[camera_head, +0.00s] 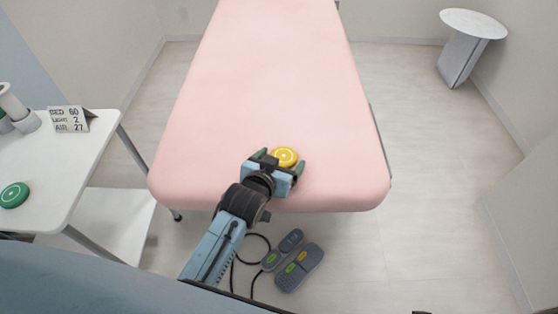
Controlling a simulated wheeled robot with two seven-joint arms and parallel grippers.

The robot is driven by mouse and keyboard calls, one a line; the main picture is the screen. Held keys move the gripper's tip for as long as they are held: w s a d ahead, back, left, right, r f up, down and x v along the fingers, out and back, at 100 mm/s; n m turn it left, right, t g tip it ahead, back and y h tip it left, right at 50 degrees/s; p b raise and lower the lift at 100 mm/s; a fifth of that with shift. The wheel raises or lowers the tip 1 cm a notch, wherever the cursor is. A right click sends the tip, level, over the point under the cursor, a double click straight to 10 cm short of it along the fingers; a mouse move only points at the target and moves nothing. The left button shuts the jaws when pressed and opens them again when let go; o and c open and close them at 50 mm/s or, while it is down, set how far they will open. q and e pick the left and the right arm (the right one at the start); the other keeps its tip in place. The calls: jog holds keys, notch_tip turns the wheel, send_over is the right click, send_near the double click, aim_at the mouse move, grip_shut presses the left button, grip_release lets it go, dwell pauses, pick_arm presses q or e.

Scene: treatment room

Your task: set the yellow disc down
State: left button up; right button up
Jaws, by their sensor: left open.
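The yellow disc (285,156) lies on the near part of the pink treatment table (266,80), a little right of the middle of its near end. It has a pale ring mark on top. My left gripper (281,160) reaches in over the near edge, with its fingers open on either side of the disc. I cannot tell whether a finger touches the disc. My right gripper is not in view.
A white side table (75,150) at the left holds a green disc (14,195), a small sign (72,119) and a white-and-green object (17,108). Foot pedals (298,268) with cables lie on the floor below. A white round-topped stand (473,23) is at the back right.

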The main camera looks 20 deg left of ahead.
pick_arm(q)
jog(key=shift+r, duration=0.2)
jog(key=shift+s+r, duration=0.1)
jog(key=shift+s, duration=0.2)
jog(key=p+v, duration=0.2)
jog(key=v, duration=0.3)
jog(key=shift+s+a+r, duration=0.1)
jog(key=shift+s+r, duration=0.05)
jog(key=shift+s, duration=0.15)
jog(key=shift+p+v, duration=0.95)
jog(key=shift+v, duration=1.85)
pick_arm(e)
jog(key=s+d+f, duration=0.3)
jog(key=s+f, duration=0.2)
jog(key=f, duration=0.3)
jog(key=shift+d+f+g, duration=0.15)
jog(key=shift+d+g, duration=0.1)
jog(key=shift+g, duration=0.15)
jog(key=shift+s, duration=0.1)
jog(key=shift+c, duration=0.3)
